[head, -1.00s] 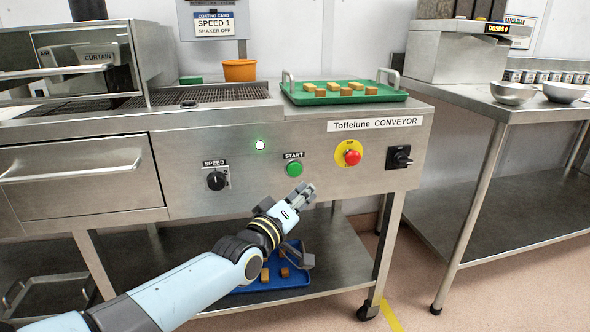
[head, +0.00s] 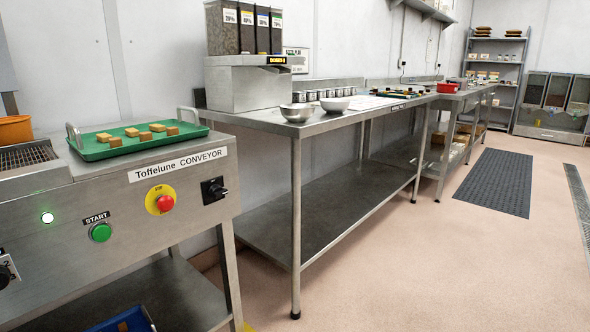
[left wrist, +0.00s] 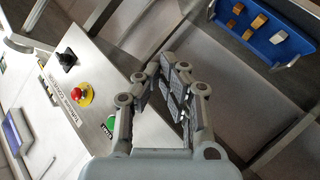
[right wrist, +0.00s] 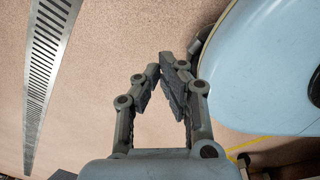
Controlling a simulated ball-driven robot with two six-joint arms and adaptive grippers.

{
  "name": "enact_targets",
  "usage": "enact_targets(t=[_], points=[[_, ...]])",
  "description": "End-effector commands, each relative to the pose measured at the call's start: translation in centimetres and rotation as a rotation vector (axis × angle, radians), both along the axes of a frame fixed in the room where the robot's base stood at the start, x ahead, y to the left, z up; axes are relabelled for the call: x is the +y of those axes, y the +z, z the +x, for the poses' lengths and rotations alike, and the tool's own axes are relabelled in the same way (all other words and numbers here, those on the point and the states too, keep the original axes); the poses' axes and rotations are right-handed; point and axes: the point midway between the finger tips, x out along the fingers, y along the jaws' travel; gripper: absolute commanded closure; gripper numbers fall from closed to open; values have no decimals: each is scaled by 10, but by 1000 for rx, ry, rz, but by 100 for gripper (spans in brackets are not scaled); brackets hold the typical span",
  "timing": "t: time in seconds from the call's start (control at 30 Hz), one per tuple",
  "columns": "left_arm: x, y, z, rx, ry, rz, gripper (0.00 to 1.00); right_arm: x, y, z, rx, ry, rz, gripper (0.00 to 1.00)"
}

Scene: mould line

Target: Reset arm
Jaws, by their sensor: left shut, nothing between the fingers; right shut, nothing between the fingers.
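My left gripper (left wrist: 170,85) is in the left wrist view, its fingertips together and nothing between them. My right gripper (right wrist: 165,75) is in the right wrist view, shut and empty, above the pinkish floor (right wrist: 110,60). Neither gripper shows in the head view now. The conveyor's green light (head: 47,218) is lit.
A green tray (head: 100,152) with several brown pieces sits on the conveyor. A blue tray (left wrist: 262,40) with pieces lies on the lower shelf. A steel table (head: 330,122) with bowls stands to the right. Floor (head: 400,270) at the right is clear.

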Motion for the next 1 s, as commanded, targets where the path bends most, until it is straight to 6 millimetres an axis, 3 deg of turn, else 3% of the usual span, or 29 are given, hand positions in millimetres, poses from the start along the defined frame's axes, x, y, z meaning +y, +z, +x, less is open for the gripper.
enact_targets(t=[0.03, 0.1, 0.17, 0.3, 0.5, 0.6, 0.73, 1.0], points=[[-3, -32, -29, 92, -12, 27, 100, 0, 2, -1, 1, 0, 0, 100], [-6, -74, -71, 223, -41, 76, 100, 0, 2, -2, 3, 0, 0, 100], [-9, -107, -111, 334, -74, 120, 100, 0, 3, -4, 6, -1, 0, 100], [-17, -171, -211, 592, -178, 216, 100, 4, 4, -6, 8, -3, 5, 100], [-27, -225, -355, 932, -391, 342, 100, 16, 5, -4, 3, -8, 19, 100], [-29, -237, -407, 1056, -505, 395, 100, 18, 5, -4, 1, -8, 20, 100], [-27, -242, -448, 1159, -639, 458, 100, 16, 5, -4, 0, -7, 18, 100], [-27, -243, -452, 1176, -693, 488, 100, 14, 5, -4, -1, -5, 16, 100]])
